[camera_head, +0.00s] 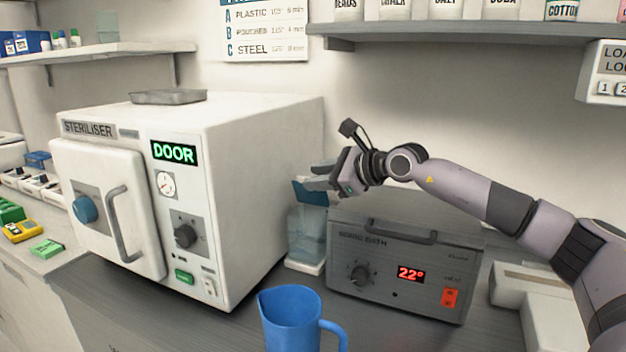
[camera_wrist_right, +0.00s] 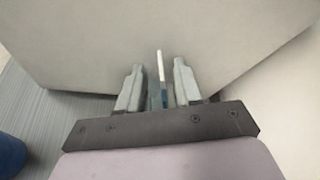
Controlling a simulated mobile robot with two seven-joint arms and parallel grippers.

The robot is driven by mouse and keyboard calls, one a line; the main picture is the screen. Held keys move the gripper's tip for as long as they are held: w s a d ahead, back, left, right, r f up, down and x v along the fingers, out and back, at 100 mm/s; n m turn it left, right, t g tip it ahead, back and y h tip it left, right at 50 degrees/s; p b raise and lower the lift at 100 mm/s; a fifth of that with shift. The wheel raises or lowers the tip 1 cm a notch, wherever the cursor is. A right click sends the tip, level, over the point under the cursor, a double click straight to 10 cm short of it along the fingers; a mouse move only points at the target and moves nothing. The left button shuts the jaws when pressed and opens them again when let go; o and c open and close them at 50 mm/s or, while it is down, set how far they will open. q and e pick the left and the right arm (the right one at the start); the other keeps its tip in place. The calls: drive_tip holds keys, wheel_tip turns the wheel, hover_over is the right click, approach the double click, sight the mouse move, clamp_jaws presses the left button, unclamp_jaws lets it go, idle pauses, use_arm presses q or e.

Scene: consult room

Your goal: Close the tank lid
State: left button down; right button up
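The clear water tank (camera_head: 306,232) stands between the steriliser and the sonic bath. Its blue lid (camera_head: 311,196) shows at the tank's top, partly hidden by my right gripper; I cannot tell its exact angle. My right gripper (camera_head: 318,178) is at the lid, reaching in from the right. In the right wrist view, a thin blue plate with a pale edge, which looks like the lid (camera_wrist_right: 162,90), shows edge-on between the two fingers (camera_wrist_right: 158,88). The fingers are apart, with a gap on each side of it. My left gripper is not in view.
The white steriliser (camera_head: 262,165) is close left of the tank, its display reading DOOR. The grey sonic bath (camera_head: 385,285) is close on the right, under my right forearm. A blue jug (camera_head: 290,320) stands in front. A shelf (camera_head: 460,30) hangs above.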

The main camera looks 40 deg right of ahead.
drive_tip(key=shift+b+v, duration=0.7)
drive_tip(key=shift+v, duration=1.9)
drive_tip(key=shift+c, duration=0.3)
